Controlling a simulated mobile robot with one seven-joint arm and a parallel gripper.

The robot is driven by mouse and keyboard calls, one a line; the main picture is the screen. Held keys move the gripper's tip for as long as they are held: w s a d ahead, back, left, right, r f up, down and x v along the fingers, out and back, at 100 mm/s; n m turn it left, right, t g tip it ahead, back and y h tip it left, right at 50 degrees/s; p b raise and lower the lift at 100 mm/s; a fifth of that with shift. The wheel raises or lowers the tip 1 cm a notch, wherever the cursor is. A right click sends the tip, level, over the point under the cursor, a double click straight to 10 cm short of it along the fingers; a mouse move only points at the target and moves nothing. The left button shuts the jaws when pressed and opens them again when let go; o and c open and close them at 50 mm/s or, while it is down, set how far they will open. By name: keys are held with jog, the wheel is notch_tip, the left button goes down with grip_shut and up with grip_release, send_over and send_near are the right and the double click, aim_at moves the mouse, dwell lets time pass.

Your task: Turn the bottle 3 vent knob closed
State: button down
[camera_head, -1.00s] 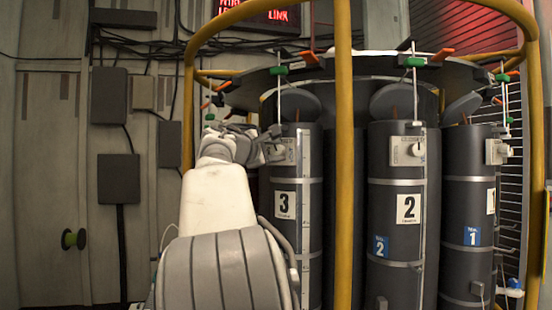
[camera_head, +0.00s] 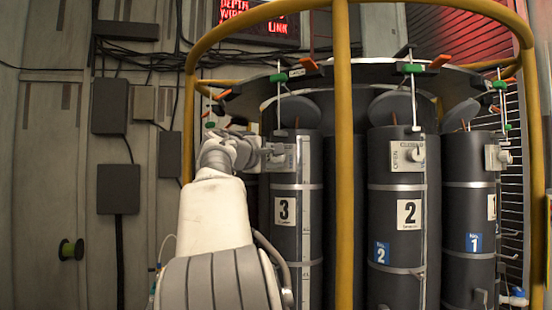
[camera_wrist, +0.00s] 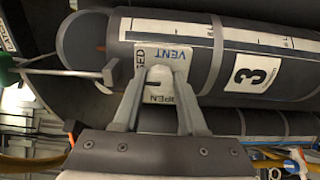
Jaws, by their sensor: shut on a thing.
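Bottle 3 (camera_head: 284,240) is a dark grey cylinder with a white "3" label, left of bottle 2 in the head view. Its white vent plate (camera_head: 291,157) is partly hidden by my gripper (camera_head: 267,152). In the wrist view bottle 3 (camera_wrist: 240,50) lies sideways, and the plate (camera_wrist: 183,54) reads VENT, with OPEN and part of CLOSED visible. My gripper (camera_wrist: 159,80) is shut on the pale vent knob (camera_wrist: 159,88), one finger on each side. A dark mark shows on the knob; its exact setting is hard to read.
Bottle 2 (camera_head: 396,235) and bottle 1 (camera_head: 468,215) stand to the right with their own vent knobs. A yellow post (camera_head: 343,200) rises just right of bottle 3. A thin rod with a green clip (camera_head: 278,77) hangs above it. The left wall carries grey boxes (camera_head: 118,188).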

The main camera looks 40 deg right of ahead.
jog(key=shift+c, duration=2.2)
grip_release()
jog(key=b+v, duration=0.4)
jog(key=v, duration=1.3)
jog(key=shift+a+b, duration=0.25)
jog(key=shift+b, duration=0.1)
jog(key=shift+s, duration=0.1)
notch_tip(320, 180, down, 9)
jog(key=s+a+t+y+p, duration=0.1)
jog(key=t+y+p, duration=0.1)
jog(key=y, duration=0.3)
jog(key=s+a+f+m+y+p, duration=0.1)
jog(key=s+a+f+y, duration=0.3)
jog(key=f, duration=0.6)
jog(key=s+a+f+m+g+y+p, duration=0.1)
jog(key=s+a+f+y, duration=0.3)
jog(key=s+a+f, duration=0.4)
jog(key=s+a+f+m+y+p, duration=0.1)
jog(key=s+a+f+y, duration=0.3)
jog(key=a+f, duration=0.7)
jog(key=shift+s+a+f+p, duration=0.2)
jog(key=shift+s+f+p, duration=0.5)
jog(key=shift+s, duration=0.3)
